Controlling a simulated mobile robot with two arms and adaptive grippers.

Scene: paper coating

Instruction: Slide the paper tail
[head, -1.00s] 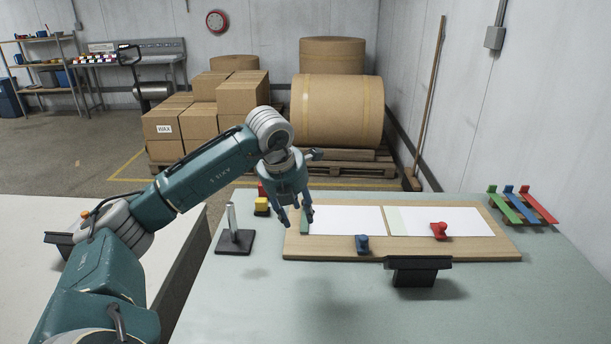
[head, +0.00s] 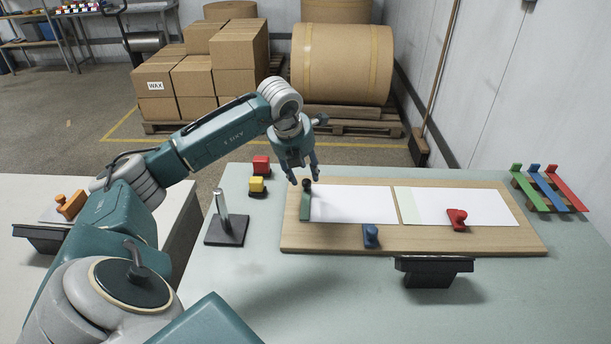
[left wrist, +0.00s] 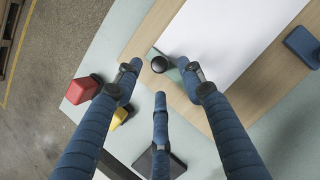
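A wooden board (head: 330,244) lies on the pale green table with two white paper sheets on it, a left one (head: 355,204) and a right one (head: 470,203). A pale green strip (head: 407,206) lies at the right sheet's left edge. A green bar (head: 305,207) with a dark round knob (head: 306,184) sits at the left sheet's left edge. The knob also shows in the left wrist view (left wrist: 159,64). My left gripper (head: 304,181) is open and empty, its spread fingers just above and near the knob. Contact cannot be told. My right gripper is not in view.
A blue-handled tool (head: 371,236) and a red one (head: 457,219) rest on the board. A black stand (head: 433,270) is in front. A metal post (head: 222,205) and yellow (head: 257,185) and red (head: 261,165) pieces stand left. Coloured strips (head: 546,188) lie right.

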